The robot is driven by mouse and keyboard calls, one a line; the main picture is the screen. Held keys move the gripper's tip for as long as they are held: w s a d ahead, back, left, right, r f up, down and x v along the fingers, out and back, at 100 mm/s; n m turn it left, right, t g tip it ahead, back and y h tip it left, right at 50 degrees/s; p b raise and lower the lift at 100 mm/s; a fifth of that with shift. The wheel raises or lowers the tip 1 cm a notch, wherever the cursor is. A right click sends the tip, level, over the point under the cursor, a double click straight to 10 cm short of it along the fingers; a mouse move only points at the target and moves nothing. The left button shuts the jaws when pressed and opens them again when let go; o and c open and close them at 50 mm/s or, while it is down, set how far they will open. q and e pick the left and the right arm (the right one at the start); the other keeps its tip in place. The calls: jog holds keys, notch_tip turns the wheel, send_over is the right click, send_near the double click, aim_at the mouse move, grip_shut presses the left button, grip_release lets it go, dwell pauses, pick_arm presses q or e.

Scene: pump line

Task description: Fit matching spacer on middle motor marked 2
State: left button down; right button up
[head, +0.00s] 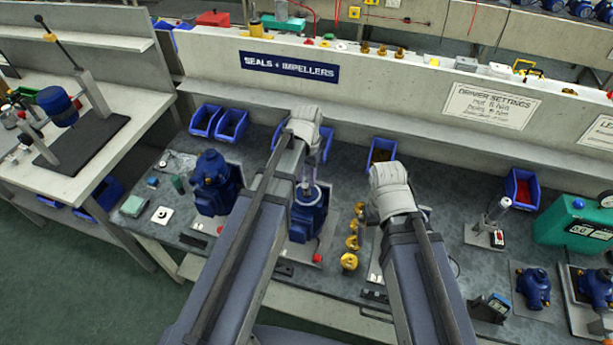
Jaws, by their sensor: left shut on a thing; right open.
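A blue motor (308,220) stands upright on the bench in the middle, partly behind my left arm. I cannot read a number on it. My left gripper (309,180) is right above its top, pointing down, and is shut on a small pale thing, apparently the spacer. The thing is mostly hidden, and I cannot tell whether it touches the motor. My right gripper (372,212) is open, to the right of this motor, near a row of brass parts (350,243). Another blue motor (212,185) stands to the left.
Blue bins (232,125) line the back of the bench, with a red-filled bin (521,188) at right. A green case (577,222) and small blue pumps (533,288) stand at right. A press stand (98,105) is on the left table. A low wall runs behind the bench.

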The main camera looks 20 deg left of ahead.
aim_at(306, 182)
pick_arm(q)
jog(key=shift+f+b, duration=1.15)
jog(key=shift+f, duration=0.35)
jog(key=shift+f, duration=0.15)
grip_release()
dwell(0.5)
dwell(0.5)
notch_tip(306, 182, up, 9)
jog(key=p, duration=0.8)
jog(key=shift+p, duration=0.4)
notch_tip(306, 182, down, 8)
jog(key=b, duration=0.8)
